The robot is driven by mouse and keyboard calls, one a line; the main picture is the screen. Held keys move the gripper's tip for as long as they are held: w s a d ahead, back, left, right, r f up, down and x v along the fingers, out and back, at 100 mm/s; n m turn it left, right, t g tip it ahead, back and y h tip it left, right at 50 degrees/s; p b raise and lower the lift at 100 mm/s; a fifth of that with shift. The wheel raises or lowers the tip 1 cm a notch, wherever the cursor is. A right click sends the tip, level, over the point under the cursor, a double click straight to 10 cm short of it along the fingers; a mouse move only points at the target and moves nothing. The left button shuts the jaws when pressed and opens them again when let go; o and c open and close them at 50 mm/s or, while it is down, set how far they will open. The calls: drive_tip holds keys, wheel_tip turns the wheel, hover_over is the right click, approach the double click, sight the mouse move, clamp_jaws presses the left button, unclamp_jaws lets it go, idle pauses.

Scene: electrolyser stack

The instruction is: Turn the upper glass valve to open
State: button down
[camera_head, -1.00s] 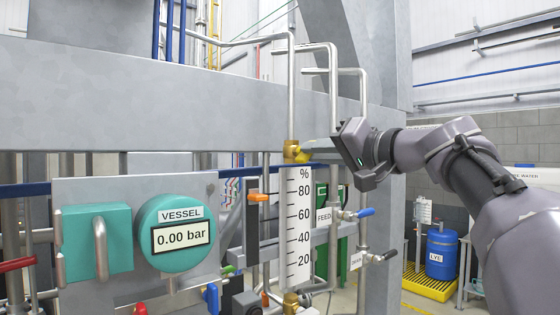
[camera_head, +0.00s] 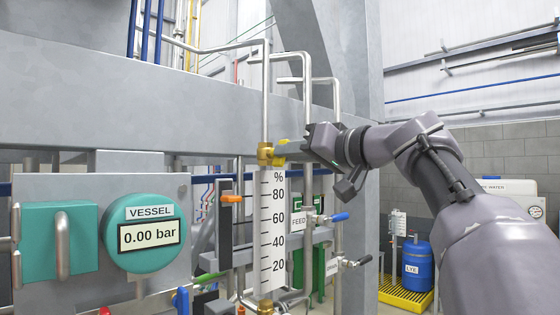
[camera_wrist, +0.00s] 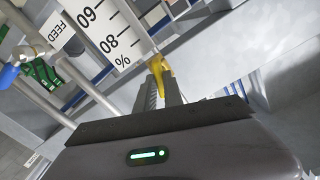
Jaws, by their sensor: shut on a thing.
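The upper glass valve (camera_head: 265,154) is a brass fitting at the top of the white percent scale (camera_head: 271,225), below a vertical steel pipe. Its yellow handle (camera_head: 281,148) points to the right in the head view. My gripper (camera_head: 292,149) reaches in from the right and is shut on this handle. In the wrist view the yellow handle (camera_wrist: 163,75) stands between the two fingers of my gripper (camera_wrist: 160,88). The fingers hide part of the handle. A lower brass valve (camera_head: 265,306) sits at the bottom of the scale.
A steel beam (camera_head: 120,115) runs behind the valve. A blue-handled valve (camera_head: 338,217) and a black-handled valve (camera_head: 360,261) stick out right of the scale. The teal VESSEL gauge (camera_head: 150,235) reads 0.00 bar at left. A blue drum (camera_head: 417,265) stands at right.

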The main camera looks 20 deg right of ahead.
idle(0.3)
drive_tip(key=n+b, duration=0.2)
drive_tip(key=n, duration=0.2)
drive_tip(key=shift+f, duration=0.15)
drive_tip(key=c, duration=1.3)
unclamp_jaws()
drive_tip(key=b+v, duration=0.2)
drive_tip(key=v, duration=0.5)
